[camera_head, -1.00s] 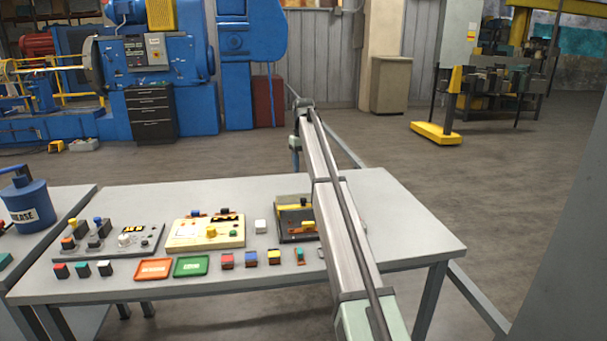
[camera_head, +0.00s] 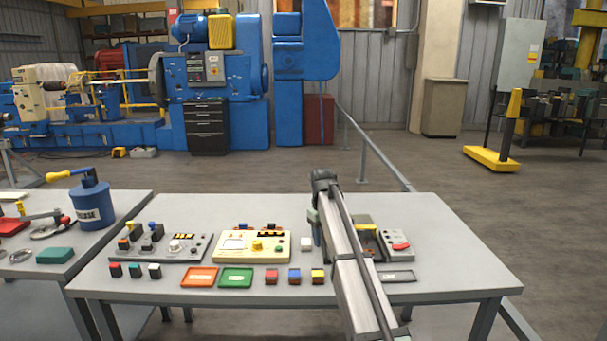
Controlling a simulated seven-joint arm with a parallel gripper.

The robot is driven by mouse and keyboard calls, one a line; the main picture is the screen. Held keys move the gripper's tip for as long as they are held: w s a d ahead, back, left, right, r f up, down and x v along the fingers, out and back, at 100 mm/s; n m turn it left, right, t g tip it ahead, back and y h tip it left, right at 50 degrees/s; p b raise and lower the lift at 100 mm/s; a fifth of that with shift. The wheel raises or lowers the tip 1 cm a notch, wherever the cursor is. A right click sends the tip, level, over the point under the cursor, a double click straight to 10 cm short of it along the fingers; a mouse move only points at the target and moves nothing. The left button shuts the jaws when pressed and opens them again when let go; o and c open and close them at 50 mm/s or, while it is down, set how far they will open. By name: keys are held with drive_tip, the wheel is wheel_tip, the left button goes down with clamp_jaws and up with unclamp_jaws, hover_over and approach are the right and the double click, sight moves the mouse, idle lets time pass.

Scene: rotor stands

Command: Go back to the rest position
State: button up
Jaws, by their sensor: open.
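My arm reaches up from the lower right over the bench (camera_head: 450,235), and its dark end joint shows near the bench's back edge. My gripper (camera_head: 316,233) shows only as a small part at the left side of the arm, above the bench. Most of it is hidden behind my arm, and the gap between its fingers is not clear. I see nothing held in it.
A grey panel (camera_head: 190,253), orange tray (camera_head: 199,278) and green tray (camera_head: 236,278) lie left. A grease can (camera_head: 92,207) stands on the left bench.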

drive_tip(key=s+a+f+n, duration=0.25)
drive_tip(key=s+f, duration=0.25)
drive_tip(key=s, duration=0.5)
drive_tip(key=s+a+f+n, duration=0.1)
drive_tip(key=s+a+f, duration=0.35)
drive_tip(key=s, duration=0.45)
drive_tip(key=s+d+f+m+g, duration=0.1)
drive_tip(key=s+d+f, duration=0.3)
drive_tip(key=f, duration=0.6)
drive_tip(key=s+d+f+m+g, duration=0.1)
drive_tip(key=s+d+f+m, duration=0.15)
drive_tip(key=s+f, duration=0.45)
drive_tip(key=s+d+f+m+g, duration=0.1)
drive_tip(key=s+d+f, duration=0.25)
drive_tip(key=f, duration=0.85)
drive_tip(key=s+d+f+m+g, duration=0.1)
drive_tip(key=s+f, duration=0.4)
drive_tip(key=s, duration=0.5)
drive_tip(key=s+d+f+m+g, duration=0.1)
drive_tip(key=s+d+f+m, duration=0.1)
drive_tip(key=s+f, duration=0.4)
drive_tip(key=s+d+f+m+g, duration=0.2)
drive_tip(key=s+f, duration=0.4)
drive_tip(key=s, duration=0.7)
drive_tip(key=shift+s+d+f+y, duration=0.2)
drive_tip(key=shift+s+d+y, duration=0.2)
drive_tip(key=shift+d, duration=0.25)
